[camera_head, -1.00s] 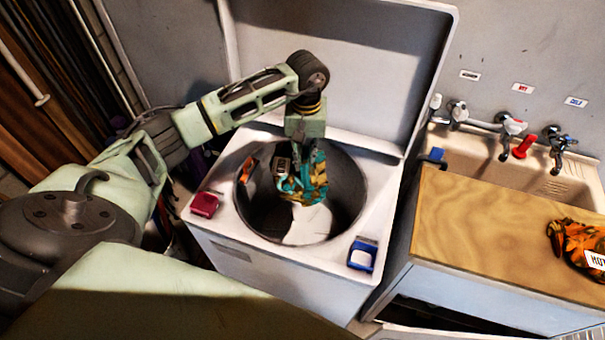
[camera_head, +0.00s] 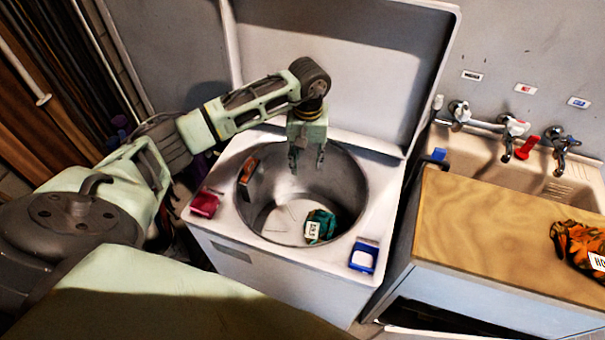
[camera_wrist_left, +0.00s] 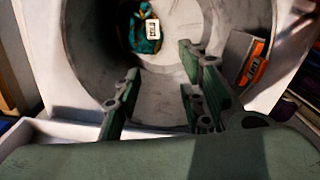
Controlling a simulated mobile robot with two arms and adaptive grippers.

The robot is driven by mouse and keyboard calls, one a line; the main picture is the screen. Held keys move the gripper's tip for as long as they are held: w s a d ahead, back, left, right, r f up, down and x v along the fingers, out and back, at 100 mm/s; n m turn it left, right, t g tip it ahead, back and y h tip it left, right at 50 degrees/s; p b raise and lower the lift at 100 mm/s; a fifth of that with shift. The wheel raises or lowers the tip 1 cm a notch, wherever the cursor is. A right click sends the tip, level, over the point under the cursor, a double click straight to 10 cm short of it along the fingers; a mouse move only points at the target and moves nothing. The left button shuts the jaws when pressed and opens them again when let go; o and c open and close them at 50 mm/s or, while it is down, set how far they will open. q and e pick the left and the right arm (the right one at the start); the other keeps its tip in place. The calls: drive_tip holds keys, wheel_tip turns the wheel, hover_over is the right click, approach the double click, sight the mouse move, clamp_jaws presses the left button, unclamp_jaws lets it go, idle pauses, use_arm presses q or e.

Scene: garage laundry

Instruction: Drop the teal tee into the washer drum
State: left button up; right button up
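The teal tee (camera_head: 327,222), crumpled and with a white label, lies inside the washer drum (camera_head: 345,180), low down on its front side. In the left wrist view the tee (camera_wrist_left: 146,44) also shows inside the drum, apart from my fingers. My left gripper (camera_head: 307,168) hangs over the back of the drum opening with its fingers apart. In the left wrist view the left gripper (camera_wrist_left: 160,95) is open with nothing between its fingers. My right gripper is not in view.
The washer's lid (camera_head: 330,75) stands open behind the drum. An orange-marked box (camera_head: 248,171) is at the drum's left rim. A red item (camera_head: 205,204) and a blue-and-white item (camera_head: 363,256) sit on the washer top. An orange patterned cloth (camera_head: 575,244) lies on the wooden counter (camera_head: 470,235).

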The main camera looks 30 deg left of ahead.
use_arm(q)
wheel_tip(320, 180, up, 12)
idle(0.5)
idle(0.3)
